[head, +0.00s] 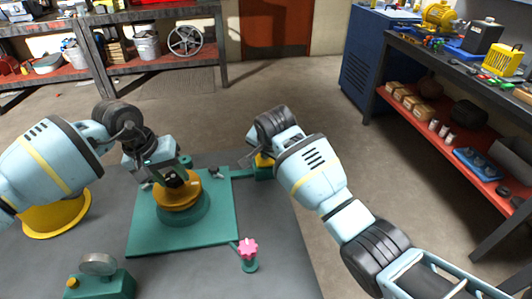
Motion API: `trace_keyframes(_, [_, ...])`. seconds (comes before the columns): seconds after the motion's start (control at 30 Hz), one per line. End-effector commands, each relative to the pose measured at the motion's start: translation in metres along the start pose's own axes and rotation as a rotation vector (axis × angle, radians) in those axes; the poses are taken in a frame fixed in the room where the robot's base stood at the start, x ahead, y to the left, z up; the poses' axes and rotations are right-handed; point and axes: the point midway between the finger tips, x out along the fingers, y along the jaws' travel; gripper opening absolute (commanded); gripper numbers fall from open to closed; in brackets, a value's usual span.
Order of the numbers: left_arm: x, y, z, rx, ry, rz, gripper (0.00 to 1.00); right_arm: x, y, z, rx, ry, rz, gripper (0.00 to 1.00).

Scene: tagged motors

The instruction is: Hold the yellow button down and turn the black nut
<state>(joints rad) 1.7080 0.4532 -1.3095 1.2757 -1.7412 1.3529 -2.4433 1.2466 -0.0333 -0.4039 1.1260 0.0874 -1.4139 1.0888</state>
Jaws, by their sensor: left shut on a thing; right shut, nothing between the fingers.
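The black nut (175,180) sits on top of a yellow round part (178,197) on a green base plate (217,224). My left gripper (168,176) reaches down from the left with its fingers closed on the black nut. The yellow button (264,161) is on a small green block (264,173) at the far right of the plate. My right gripper (254,160) is shut and empty, right at the yellow button. It partly hides the button, so I cannot tell whether the button is pressed.
A pink knob (248,248) on a green stand is at the plate's front right. A green box with a gauge (100,283) is at front left. A yellow round part (57,215) lies under my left arm. Shelves and a red-shelved bench (450,150) stand beyond the grey table.

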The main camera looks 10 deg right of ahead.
Motion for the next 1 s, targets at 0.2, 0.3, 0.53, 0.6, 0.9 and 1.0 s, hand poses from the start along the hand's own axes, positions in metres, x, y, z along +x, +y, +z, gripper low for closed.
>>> trace_keyframes(0.2, [-0.0024, -0.0013, -0.0019, 0.155, -0.039, 0.025, 0.28, 0.0020, 0.0023, 0.0012, 0.000, -0.003, 0.006, 0.00])
trace_keyframes(0.3, [-0.0028, -0.0010, -0.0018, 0.185, -0.046, 0.030, 0.28, 0.0019, 0.0022, 0.0011, 0.000, -0.003, 0.006, 0.00])
trace_keyframes(0.53, [-0.0033, -0.0009, -0.0020, 0.188, -0.046, 0.031, 0.46, 0.0018, 0.0022, 0.0010, 0.000, -0.003, 0.006, 0.00])
trace_keyframes(0.6, [-0.0032, -0.0009, -0.0020, 0.188, -0.046, 0.031, 0.55, 0.0018, 0.0022, 0.0010, 0.000, -0.003, 0.005, 0.00])
trace_keyframes(0.9, [-0.0013, -0.0008, -0.0011, 0.188, -0.048, 0.030, 0.73, 0.0022, 0.0021, 0.0019, 0.000, -0.004, 0.006, 0.00])
trace_keyframes(1.0, [-0.0010, -0.0008, -0.0009, 0.185, -0.048, 0.030, 0.73, 0.0022, 0.0021, 0.0020, 0.000, -0.005, 0.006, 0.00])
